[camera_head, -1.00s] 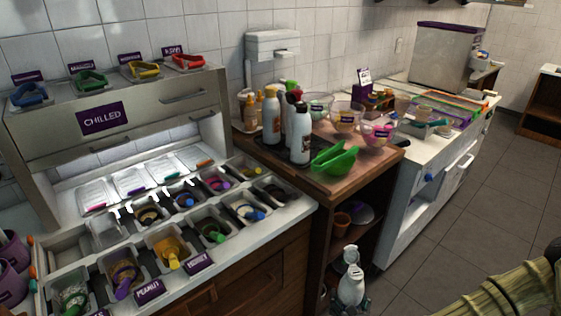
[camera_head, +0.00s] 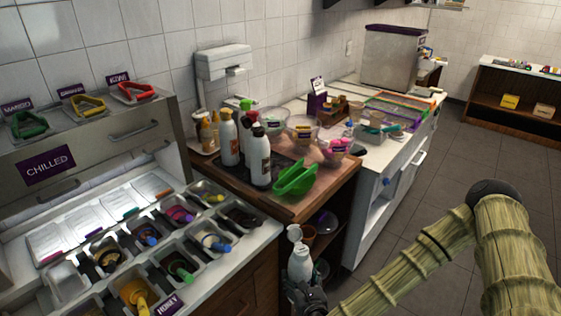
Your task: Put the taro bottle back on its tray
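A white bottle (camera_head: 299,263) with a white cap stands out in front of the shelf unit, roughly upright. No label is readable on it. My gripper (camera_head: 312,297) is at its lower part, at the bottom of the picture, and appears closed on it; the fingers are small and partly hidden. Two white bottles with brown labels (camera_head: 260,160) (camera_head: 229,139) stand on the dark tray (camera_head: 209,170) on the wooden counter.
The chilled topping station (camera_head: 120,215) is at left. A white counter (camera_head: 390,150) extends right; the floor there is clear.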

